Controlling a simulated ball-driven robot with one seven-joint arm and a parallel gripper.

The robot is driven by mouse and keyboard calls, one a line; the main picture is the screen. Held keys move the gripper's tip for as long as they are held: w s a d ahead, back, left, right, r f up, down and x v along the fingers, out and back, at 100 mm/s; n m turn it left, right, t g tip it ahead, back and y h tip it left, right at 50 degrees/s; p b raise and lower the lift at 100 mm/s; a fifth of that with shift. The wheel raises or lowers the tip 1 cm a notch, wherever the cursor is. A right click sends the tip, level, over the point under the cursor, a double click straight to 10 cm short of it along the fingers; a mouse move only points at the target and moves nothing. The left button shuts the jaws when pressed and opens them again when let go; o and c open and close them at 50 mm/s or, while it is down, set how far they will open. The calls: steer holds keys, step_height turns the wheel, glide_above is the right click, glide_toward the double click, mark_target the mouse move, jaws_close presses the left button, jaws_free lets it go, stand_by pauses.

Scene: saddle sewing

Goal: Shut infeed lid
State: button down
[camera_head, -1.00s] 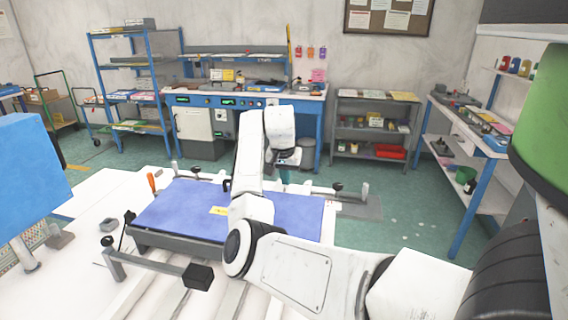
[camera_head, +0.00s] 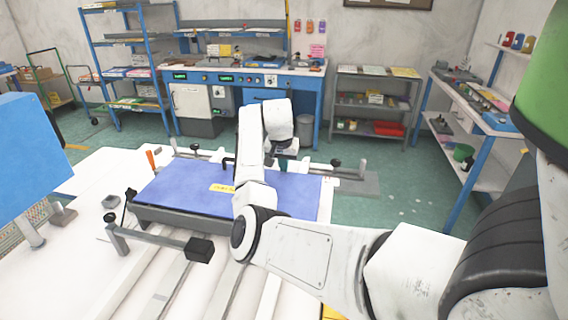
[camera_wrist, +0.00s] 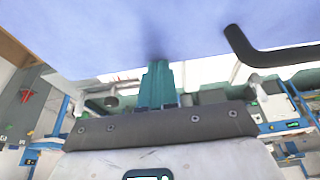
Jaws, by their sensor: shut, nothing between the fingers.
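The blue panel (camera_head: 185,184), which I take to be the infeed lid, lies nearly flat over a grey base (camera_head: 180,217) on the white table. It bears a yellow label (camera_head: 222,188) and a black bent handle near its far edge. In the wrist view the blue surface (camera_wrist: 90,25) fills the top, with the black handle (camera_wrist: 265,55) at right. My gripper (camera_wrist: 158,68) is shut and empty, its teal fingers pointing at the blue surface; I cannot tell whether they touch it. In the head view my gripper (camera_head: 283,166) is by the panel's far edge, partly hidden by my arm.
A blue board (camera_head: 35,145) stands at the left. A bracket with a black block (camera_head: 198,249) is at the table's near side. Clamps with black knobs (camera_head: 335,163) line the far side. A workbench (camera_head: 250,85) and shelves stand beyond open green floor.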

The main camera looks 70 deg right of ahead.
steer(key=shift+s+a+f, duration=0.15)
steer(key=shift+a+f, duration=0.05)
steer(key=shift+f, duration=0.75)
steer(key=shift+d+r+p, duration=0.1)
steer(key=shift+r+p, duration=0.3)
steer(key=shift+r, duration=0.1)
step_height(320, 180, up, 6)
steer(key=p, duration=0.3)
steer(key=shift+d+f+p, duration=0.1)
steer(key=shift+f+p, duration=0.15)
steer(key=shift+p, duration=0.1)
steer(key=b+v, duration=0.2)
steer(key=v, duration=0.7)
steer(key=shift+w+d+r, duration=0.15)
steer(key=shift+w+r, duration=0.1)
steer(key=shift+r, duration=0.05)
